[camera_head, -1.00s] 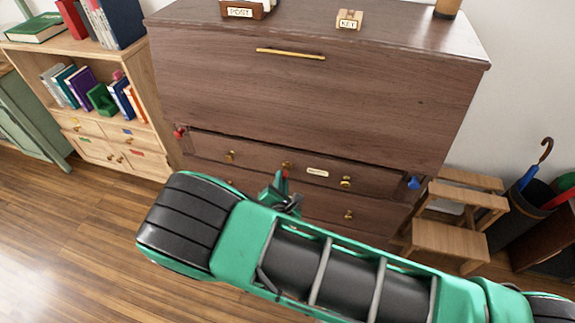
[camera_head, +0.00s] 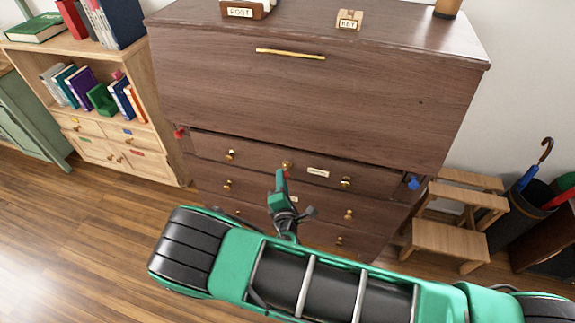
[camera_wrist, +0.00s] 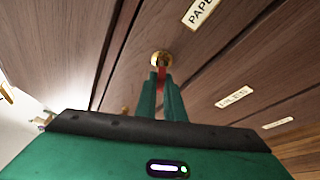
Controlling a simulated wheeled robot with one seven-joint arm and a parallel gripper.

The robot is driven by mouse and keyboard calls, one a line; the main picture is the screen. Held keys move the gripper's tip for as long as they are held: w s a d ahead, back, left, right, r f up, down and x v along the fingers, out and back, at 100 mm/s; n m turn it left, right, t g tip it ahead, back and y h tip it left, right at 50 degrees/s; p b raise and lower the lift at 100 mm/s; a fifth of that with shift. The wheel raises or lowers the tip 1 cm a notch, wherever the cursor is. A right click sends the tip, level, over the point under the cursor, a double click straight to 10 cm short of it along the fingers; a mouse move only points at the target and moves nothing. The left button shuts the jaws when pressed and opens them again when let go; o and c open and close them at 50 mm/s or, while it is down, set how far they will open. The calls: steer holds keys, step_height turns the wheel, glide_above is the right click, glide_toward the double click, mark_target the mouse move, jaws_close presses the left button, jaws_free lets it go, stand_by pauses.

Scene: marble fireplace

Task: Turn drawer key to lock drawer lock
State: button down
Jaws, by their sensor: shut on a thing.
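The drawer key shows as a small red piece (camera_wrist: 162,73) between my fingertips in the wrist view. Its tip meets the round brass drawer lock (camera_wrist: 161,59); how deep it sits is hidden. The lock also shows in the head view (camera_head: 287,164), in the middle of the upper small drawer (camera_head: 255,160) of the dark wooden desk. My gripper (camera_wrist: 160,78) is shut on the red key, and it also shows in the head view (camera_head: 282,178), just below the lock. The drawer's label (camera_wrist: 200,12) lies above right of the lock in the wrist view.
Brass knobs (camera_head: 346,182) stick out from the drawers. Red (camera_head: 180,133) and blue (camera_head: 413,182) pieces stand at the desk's sides. A wooden step stool (camera_head: 450,240) and umbrella stand (camera_head: 510,217) are at right. A bookcase (camera_head: 150,80) is at left. Floor at left is clear.

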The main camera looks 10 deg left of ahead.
steer(key=shift+w+d+r+m+t+y, duration=0.1)
steer(key=shift+m+t+y, duration=0.25)
steer(key=shift+m, duration=0.65)
steer(key=shift+w+d+r+m+t+y, duration=0.1)
steer(key=shift+m+t+y, duration=0.25)
steer(key=shift+m, duration=0.65)
steer(key=shift+f+m+t, duration=0.1)
steer(key=shift+m+t, duration=0.2)
steer(key=shift+m, duration=0.4)
steer(key=m+t, duration=0.1)
steer(key=m, duration=0.1)
steer(key=m+t, duration=0.1)
steer(key=m, duration=0.1)
steer(key=shift+m+h, duration=0.3)
steer(key=shift+m, duration=0.1)
steer(key=shift+w, duration=0.1)
